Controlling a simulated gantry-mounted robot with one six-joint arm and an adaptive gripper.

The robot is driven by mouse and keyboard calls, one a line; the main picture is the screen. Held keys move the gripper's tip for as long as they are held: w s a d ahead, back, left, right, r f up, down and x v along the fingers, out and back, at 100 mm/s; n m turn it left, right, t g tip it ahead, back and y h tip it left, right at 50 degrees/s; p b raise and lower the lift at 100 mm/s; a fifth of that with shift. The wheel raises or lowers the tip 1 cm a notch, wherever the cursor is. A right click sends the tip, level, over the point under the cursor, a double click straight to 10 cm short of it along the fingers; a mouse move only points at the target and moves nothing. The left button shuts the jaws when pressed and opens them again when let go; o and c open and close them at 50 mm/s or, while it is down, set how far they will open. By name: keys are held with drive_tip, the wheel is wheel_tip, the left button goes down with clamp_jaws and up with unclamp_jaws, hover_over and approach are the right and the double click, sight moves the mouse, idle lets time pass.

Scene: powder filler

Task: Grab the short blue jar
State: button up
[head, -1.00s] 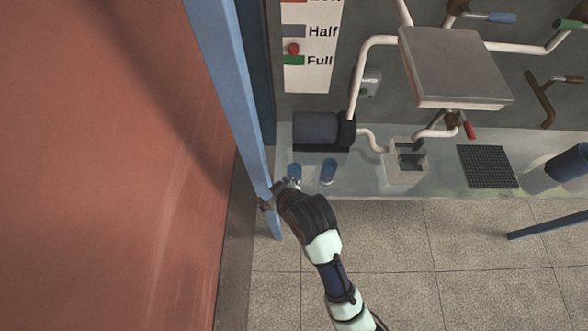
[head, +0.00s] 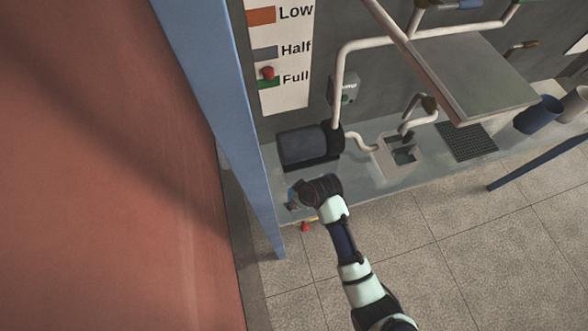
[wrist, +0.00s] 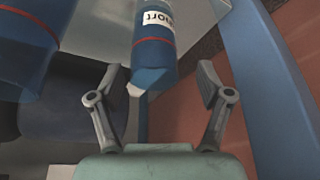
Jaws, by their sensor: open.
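The short blue jar (wrist: 155,52) shows in the wrist view, with a red stripe and a white label of which only "ort" reads. Its near end sits between the tips of my gripper (wrist: 159,80), with gaps on both sides. The gripper is open and holds nothing. A second blue jar (wrist: 25,50) with a red line is at the upper left of the wrist view, outside the fingers. In the head view my gripper (head: 294,202) is at the left end of the bench, and my arm hides most of the jars.
A dark motor (head: 303,148) stands on the bench (head: 375,188) just behind the gripper. A blue post (head: 228,120) and a red wall (head: 120,180) are close on the left. A red-tipped object (head: 305,226) shows beside my wrist. Open tiled floor (head: 450,250) lies to the front right.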

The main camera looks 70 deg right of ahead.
drive_tip(key=x, duration=0.5)
drive_tip(key=shift+s+d+b, duration=0.25)
drive_tip(key=shift+b, duration=0.1)
drive_tip(key=c, duration=1.3)
